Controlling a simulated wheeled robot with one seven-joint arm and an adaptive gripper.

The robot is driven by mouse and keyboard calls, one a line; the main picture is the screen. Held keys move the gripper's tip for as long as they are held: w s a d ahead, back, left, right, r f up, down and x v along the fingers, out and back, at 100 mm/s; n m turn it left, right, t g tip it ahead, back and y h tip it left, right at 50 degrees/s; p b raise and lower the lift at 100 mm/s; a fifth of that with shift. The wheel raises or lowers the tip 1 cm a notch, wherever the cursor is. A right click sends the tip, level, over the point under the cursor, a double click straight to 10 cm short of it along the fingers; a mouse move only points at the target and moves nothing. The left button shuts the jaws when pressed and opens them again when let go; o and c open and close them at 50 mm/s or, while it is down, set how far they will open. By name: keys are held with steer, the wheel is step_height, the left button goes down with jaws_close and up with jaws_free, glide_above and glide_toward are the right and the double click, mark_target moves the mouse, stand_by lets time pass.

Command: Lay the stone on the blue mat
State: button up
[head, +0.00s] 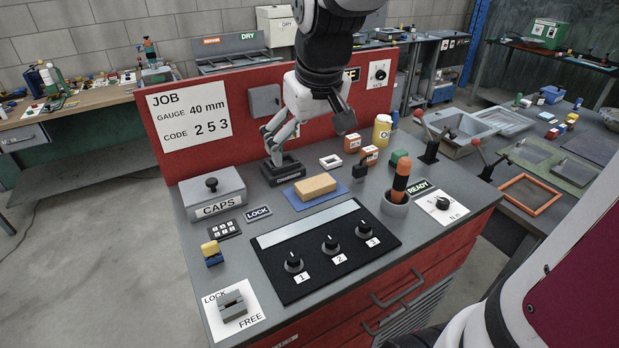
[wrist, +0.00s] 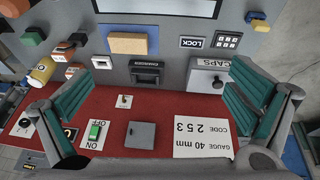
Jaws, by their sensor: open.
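The stone (head: 316,187), a tan block, lies flat on the blue mat (head: 318,204) on the grey bench top, with a strip of mat showing along its near side. In the wrist view the stone (wrist: 127,43) is at the upper left of centre, with the blue mat (wrist: 125,27) around it. My gripper (head: 308,136) is open and empty. It hangs over the back of the bench, behind and above the stone and apart from it. In the wrist view its teal-padded fingers (wrist: 165,85) are spread wide with nothing between them.
A dark charger stand (head: 283,171) is just behind the mat, below my gripper. The CAPS box (head: 212,190) stands left. A knob panel (head: 326,250) lies in front. A cup (head: 396,207) with an orange-handled tool stands right. The red back panel (head: 245,160) rises behind.

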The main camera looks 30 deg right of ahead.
steer(key=s+a+r, duration=0.1)
steer(key=s+a, duration=0.2)
steer(key=s, duration=0.5)
steer(key=s+a+r+t+y, duration=0.1)
steer(key=s+a, duration=0.2)
steer(key=s, duration=0.4)
steer(key=shift+s+t, duration=0.3)
steer(key=shift+s, duration=0.05)
steer(key=shift+a+r, duration=0.1)
